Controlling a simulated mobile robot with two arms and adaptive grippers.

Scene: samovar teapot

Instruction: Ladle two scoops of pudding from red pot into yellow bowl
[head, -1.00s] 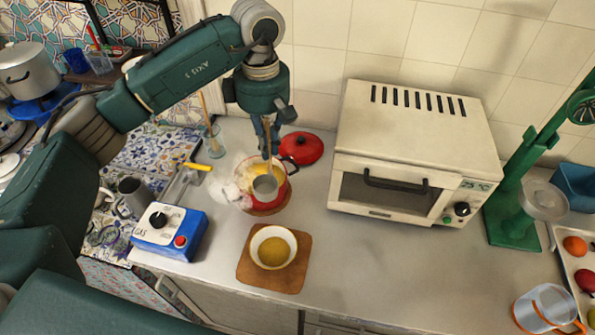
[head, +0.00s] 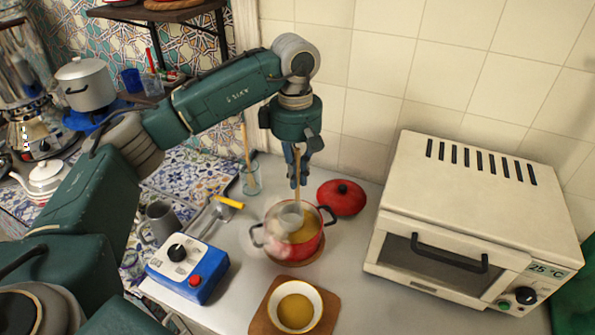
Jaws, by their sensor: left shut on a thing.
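The red pot (head: 311,247) stands on a round brown board on the counter, with yellow pudding (head: 303,231) in it and whitish steam over its left side. My left gripper (head: 298,181) is above the pot, shut on the upright wooden handle of the ladle (head: 291,216). The ladle's grey metal cup is over or in the pot's mouth; I cannot tell whether it touches the pudding. The bowl (head: 318,297), pale at the rim with yellow pudding inside, sits in front of the pot on a square wooden board (head: 262,322). My right gripper is out of view.
The red lid (head: 341,197) lies behind the pot. A white toaster oven (head: 470,220) stands to the right. A blue control box (head: 187,269), a grey mug (head: 160,220), a yellow-handled tool (head: 229,202) and a glass (head: 250,180) are to the left.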

